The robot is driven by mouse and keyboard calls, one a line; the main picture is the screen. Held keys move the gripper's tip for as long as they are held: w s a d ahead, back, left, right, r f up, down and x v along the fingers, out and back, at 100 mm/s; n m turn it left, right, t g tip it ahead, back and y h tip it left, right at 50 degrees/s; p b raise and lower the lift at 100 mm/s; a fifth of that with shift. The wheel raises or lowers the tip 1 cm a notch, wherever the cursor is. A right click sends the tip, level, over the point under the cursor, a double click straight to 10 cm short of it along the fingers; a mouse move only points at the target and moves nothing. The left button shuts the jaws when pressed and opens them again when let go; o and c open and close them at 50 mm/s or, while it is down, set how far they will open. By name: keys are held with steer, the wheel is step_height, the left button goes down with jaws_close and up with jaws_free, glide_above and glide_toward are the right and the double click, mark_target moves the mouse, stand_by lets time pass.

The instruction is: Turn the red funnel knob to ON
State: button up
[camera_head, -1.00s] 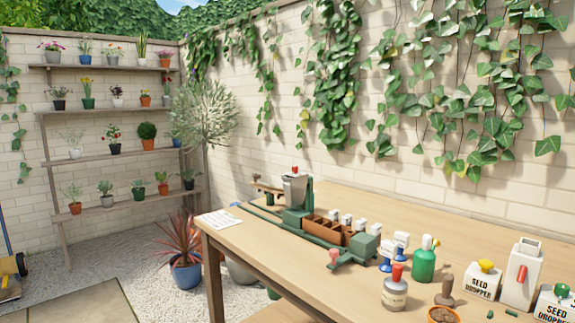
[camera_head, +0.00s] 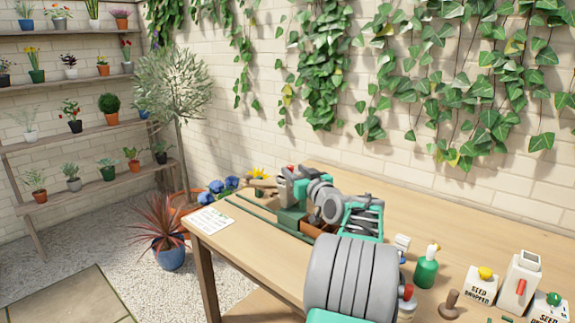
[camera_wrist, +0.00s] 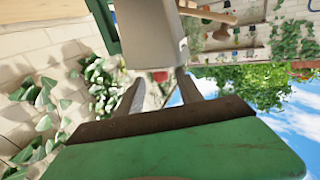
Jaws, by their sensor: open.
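The grey funnel (camera_head: 284,186) stands on the green machine at the far left end of the table. Its small red knob (camera_head: 290,168) shows at its top, partly crowded by my arm. In the wrist view the pale grey funnel (camera_wrist: 150,35) fills the top middle, very close. A small red patch, probably the knob (camera_wrist: 160,76), shows between my fingers. My gripper (camera_wrist: 160,84) is open, with one finger on each side of that patch. I cannot tell whether the fingers touch it. The knob's setting and any ON mark cannot be read.
My arm hides most of the machine and the wooden compartments. A white paper (camera_head: 210,220) lies at the table's left corner. The table's back right is clear.

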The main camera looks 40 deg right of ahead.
mark_target(292, 169)
steer(key=x, duration=0.3)
steer(key=shift+w, duration=0.3)
steer(key=shift+c, duration=0.2)
jaws_close()
